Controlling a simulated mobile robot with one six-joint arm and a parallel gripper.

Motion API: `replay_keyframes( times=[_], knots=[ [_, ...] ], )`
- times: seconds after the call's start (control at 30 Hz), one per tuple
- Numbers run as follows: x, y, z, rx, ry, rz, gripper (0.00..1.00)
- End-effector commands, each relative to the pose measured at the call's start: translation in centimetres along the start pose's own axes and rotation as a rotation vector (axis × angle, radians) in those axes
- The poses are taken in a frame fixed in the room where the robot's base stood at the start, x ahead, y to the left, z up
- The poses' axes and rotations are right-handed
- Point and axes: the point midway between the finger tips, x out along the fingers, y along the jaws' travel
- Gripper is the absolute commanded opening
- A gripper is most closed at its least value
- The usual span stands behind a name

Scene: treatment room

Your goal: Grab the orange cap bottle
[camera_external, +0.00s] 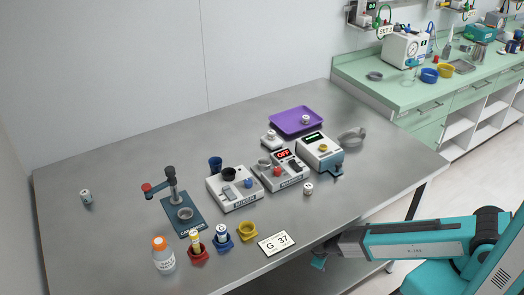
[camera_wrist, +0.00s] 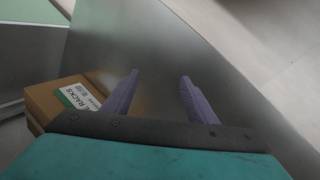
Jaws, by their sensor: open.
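The orange cap bottle (camera_external: 163,256) stands upright near the table's front left edge, with a clear body, a pale label and an orange cap. My gripper (camera_external: 320,256) is at the table's front edge on the right, well apart from the bottle. In the wrist view my gripper (camera_wrist: 158,92) shows two purple fingers spread apart with nothing between them. The bottle does not show in the wrist view.
Right of the bottle stand a red holder (camera_external: 196,251), a blue holder (camera_external: 222,242) and a yellow cup (camera_external: 247,231). A card (camera_external: 276,242) lies near the front edge. Behind is a crusher stand (camera_external: 176,205). A cardboard box (camera_wrist: 48,100) shows in the wrist view.

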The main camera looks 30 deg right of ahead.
Motion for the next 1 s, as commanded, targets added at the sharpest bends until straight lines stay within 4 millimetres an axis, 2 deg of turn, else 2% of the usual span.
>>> replay_keyframes(
  times=[0.1,0.47,0.77,1.0],
  knots=[
    [-1.6,-1.5,-2.5,-0.030,0.060,0.030,0.53],
    [-7.6,-6.7,-9.2,-0.110,0.249,0.113,0.53],
    [-15.0,-13.2,-14.4,-0.183,0.448,0.169,0.53],
    [-22.3,-19.7,-17.2,-0.237,0.622,0.195,0.53]
  ],
)
